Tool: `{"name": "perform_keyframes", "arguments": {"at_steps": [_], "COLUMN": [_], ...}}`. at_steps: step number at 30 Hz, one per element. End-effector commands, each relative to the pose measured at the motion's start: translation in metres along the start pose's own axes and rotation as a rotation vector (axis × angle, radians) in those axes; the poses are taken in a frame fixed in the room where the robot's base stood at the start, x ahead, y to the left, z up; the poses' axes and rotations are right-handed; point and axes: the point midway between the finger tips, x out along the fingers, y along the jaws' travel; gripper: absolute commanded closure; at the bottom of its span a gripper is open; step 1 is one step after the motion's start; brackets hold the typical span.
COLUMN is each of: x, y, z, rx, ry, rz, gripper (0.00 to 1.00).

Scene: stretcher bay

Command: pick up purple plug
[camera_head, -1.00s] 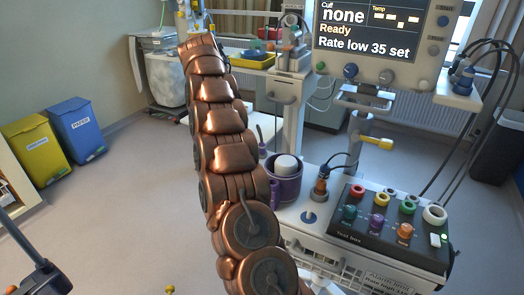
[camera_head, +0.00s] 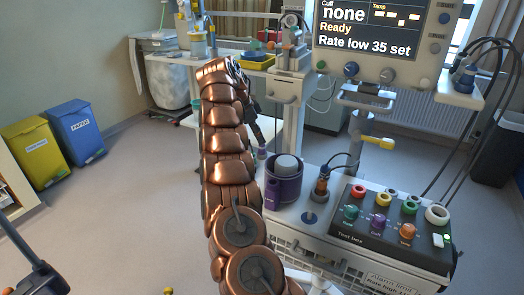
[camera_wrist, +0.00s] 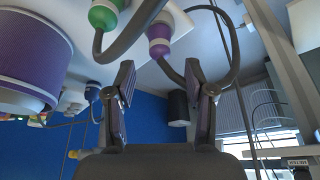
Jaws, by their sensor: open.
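The purple plug (camera_wrist: 160,34), with a white band and a grey cord, shows at the top of the wrist view. It lies beyond my open fingers and roughly in line with the gap between them. Its cord loops past the right finger. In the head view a small purple piece, apparently this plug (camera_head: 262,152), stands left of the purple pot. My gripper (camera_wrist: 160,78) is open with nothing between its fingertips. In the head view my gripper (camera_head: 259,132) is dark, partly hidden by my arm, and just above the plug.
A green plug (camera_wrist: 104,14) with a cord is close beside the purple one. The large purple pot (camera_head: 285,188) stands to the right, near the test box (camera_head: 390,235) with coloured sockets. A monitor (camera_head: 372,32) rises behind.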

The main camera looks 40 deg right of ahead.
Motion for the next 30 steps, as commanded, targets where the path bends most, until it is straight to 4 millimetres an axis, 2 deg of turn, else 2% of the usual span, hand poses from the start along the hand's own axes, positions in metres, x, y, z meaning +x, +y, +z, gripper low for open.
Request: {"name": "perform_keyframes", "arguments": {"at_steps": [18,29,30], "x": [0.044,0.049,0.049], "y": [0.001,0.000,0.000], "z": [0.004,0.003,0.003], "rx": [-0.004,-0.002,-0.002], "ry": [-0.002,-0.001,-0.001], "rz": [0.005,0.001,0.001], "gripper": [0.46,0.46,0.50]}}
